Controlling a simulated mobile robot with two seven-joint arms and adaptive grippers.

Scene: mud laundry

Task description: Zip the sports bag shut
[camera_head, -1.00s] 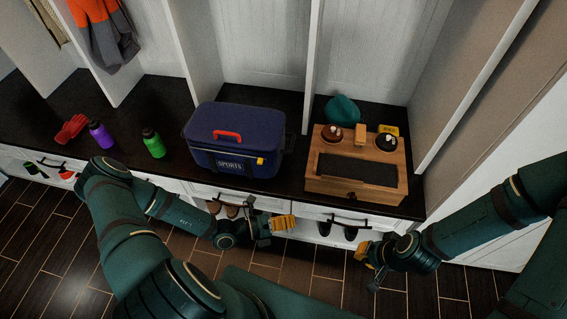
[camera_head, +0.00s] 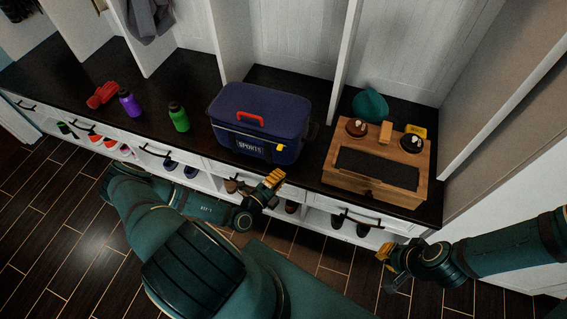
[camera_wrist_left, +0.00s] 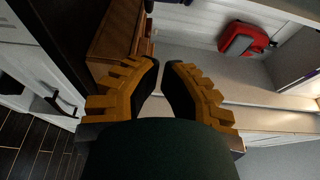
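The dark blue sports bag (camera_head: 262,107) stands upright on the black bench top, with a red handle (camera_head: 250,118) on its lid and a "SPORTS" label in front. A small yellow zip pull (camera_head: 280,148) shows at the front right, below the lid edge. How far the zip is closed is too small to tell. My left gripper (camera_head: 274,179) is just in front of the bench edge, below the bag and apart from it. In the left wrist view its yellow-padded fingers (camera_wrist_left: 161,64) are apart with nothing between them. My right gripper (camera_head: 384,252) hangs empty before the drawers at right.
A wooden box (camera_head: 376,175) with round items on top stands right of the bag. White dividers (camera_head: 345,70) rise behind. The bench between green bottle and bag is clear.

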